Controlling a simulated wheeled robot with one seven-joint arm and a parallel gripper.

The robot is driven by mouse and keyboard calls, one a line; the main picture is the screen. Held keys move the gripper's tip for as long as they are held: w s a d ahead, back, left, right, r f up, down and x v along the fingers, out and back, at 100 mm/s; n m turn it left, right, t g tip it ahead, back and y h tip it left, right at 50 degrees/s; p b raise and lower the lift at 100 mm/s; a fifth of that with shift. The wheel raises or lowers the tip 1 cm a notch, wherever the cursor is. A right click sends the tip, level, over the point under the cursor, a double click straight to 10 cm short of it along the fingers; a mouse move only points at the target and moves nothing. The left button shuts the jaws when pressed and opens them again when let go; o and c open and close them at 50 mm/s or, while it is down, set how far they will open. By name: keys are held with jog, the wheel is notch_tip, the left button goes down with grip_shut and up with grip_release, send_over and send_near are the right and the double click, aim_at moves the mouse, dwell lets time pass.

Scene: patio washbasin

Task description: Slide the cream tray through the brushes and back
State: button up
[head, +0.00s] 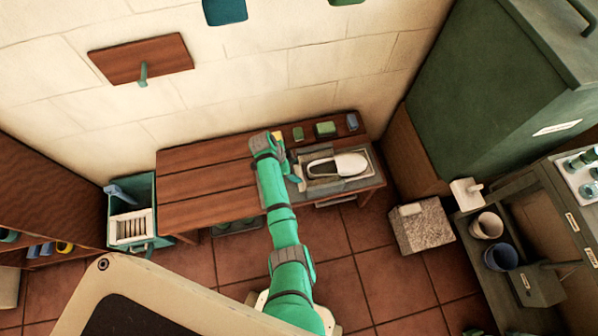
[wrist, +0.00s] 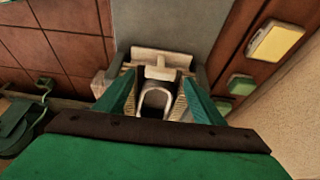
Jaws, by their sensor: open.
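The cream tray (wrist: 160,58) shows in the wrist view as a pale block with a raised handle-like piece. My gripper (wrist: 158,88) is open above the basin, fingers apart on either side of the tray line. I cannot tell whether it touches anything.
The wooden bench (head: 205,185) has bare boards at left. Green blocks (head: 325,128) and a blue one (head: 352,121) stand along its back edge. A green crate (head: 146,190) is at the left. A stone block (head: 420,228) and a green cabinet (head: 480,100) stand at right.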

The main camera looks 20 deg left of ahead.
aim_at(299, 172)
jog(key=shift+x, duration=2.4)
jog(key=shift+w+d+r, duration=0.1)
jog(key=c, duration=1.5)
